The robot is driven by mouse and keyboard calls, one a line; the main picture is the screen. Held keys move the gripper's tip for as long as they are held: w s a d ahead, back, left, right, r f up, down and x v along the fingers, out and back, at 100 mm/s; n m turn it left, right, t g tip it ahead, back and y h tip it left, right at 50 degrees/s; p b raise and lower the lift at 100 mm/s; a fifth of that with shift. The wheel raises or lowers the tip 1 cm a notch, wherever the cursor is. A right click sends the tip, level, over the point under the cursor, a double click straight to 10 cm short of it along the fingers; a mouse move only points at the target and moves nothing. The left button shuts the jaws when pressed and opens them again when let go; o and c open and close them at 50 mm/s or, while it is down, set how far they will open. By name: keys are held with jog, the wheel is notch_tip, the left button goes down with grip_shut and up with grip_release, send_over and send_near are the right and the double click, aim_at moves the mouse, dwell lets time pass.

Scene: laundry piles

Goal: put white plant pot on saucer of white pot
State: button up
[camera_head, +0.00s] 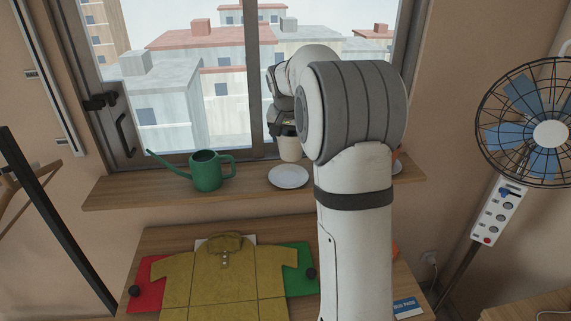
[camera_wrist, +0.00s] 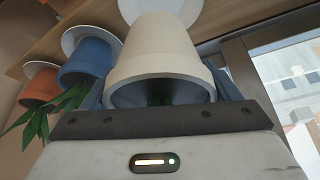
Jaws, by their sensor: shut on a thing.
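The white plant pot (camera_head: 290,149) is held upright by my gripper (camera_head: 284,124) near the window, just above and behind its white saucer (camera_head: 288,178) in the head view. A small gap shows between pot and saucer there. In the wrist view the white pot (camera_wrist: 158,55) fills the middle, rim towards me, with my gripper's fingers (camera_wrist: 160,95) at its two sides. The saucer (camera_wrist: 136,8) shows partly behind the pot's base at the top edge. The plant inside the pot is mostly in shadow.
A blue pot (camera_wrist: 86,60) and an orange pot (camera_wrist: 40,86), each with leaves and a saucer, stand beside it. A green watering can (camera_head: 207,170) stands left on the wooden sill (camera_head: 125,190). A yellow shirt (camera_head: 222,280) lies on the table below; a fan (camera_head: 550,133) stands right.

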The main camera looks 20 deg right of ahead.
jog(key=f, duration=0.4)
jog(key=shift+w+a, duration=0.2)
jog(key=shift+a+f+p, duration=0.1)
jog(key=shift+f+p, duration=0.3)
jog(key=shift+f, duration=1.5)
jog(key=shift+f, duration=0.1)
jog(key=o, duration=1.2)
jog(key=shift+s, duration=0.1)
jog(key=shift+c, duration=0.2)
